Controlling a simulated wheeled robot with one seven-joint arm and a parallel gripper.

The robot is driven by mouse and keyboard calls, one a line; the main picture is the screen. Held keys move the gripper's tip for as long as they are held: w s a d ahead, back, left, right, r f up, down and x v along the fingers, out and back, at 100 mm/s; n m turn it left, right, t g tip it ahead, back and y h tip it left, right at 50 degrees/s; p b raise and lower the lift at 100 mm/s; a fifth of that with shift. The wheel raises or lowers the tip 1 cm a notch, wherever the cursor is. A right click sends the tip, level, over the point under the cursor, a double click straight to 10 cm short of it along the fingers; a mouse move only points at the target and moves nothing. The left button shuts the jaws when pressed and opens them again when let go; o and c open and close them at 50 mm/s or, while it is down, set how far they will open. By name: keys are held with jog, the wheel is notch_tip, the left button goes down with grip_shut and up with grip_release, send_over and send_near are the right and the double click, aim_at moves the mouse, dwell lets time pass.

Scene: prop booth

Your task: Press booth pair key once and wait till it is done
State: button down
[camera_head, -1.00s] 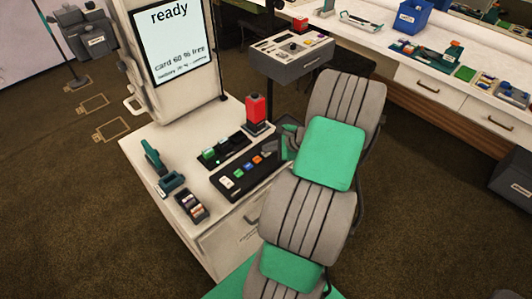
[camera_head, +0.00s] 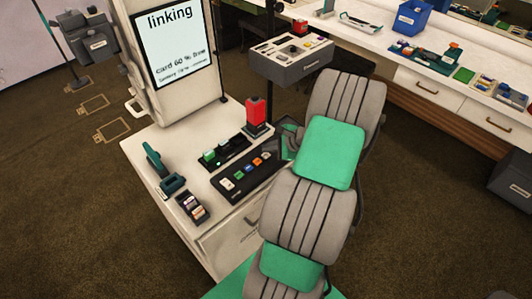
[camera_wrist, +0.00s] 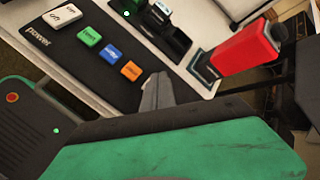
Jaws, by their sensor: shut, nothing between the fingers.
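The black key panel (camera_head: 232,193) lies on the white booth counter. In the wrist view it carries a white power rocker (camera_wrist: 62,15), a green key (camera_wrist: 89,36), a blue key (camera_wrist: 110,53) and an orange key (camera_wrist: 131,71). The small key labels are too blurred to read surely. My gripper (camera_wrist: 157,88) is shut and empty, with its tips to the right of the orange key; I cannot tell its height above the panel. My arm hides the panel's right end in the head view. The booth screen (camera_head: 178,40) reads "linking".
A red block on a dark stand (camera_head: 256,111) rises close behind the panel. A dark dock (camera_head: 222,153) with green items, a teal tool (camera_head: 160,168) and a small dark box (camera_head: 192,208) also stand on the counter. A grey control box (camera_head: 290,65) stands behind.

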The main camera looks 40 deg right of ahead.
aim_at(268, 156)
notch_tip(268, 156, up, 5)
jog(key=p, duration=0.4)
jog(key=shift+p, duration=0.3)
dwell(0.6)
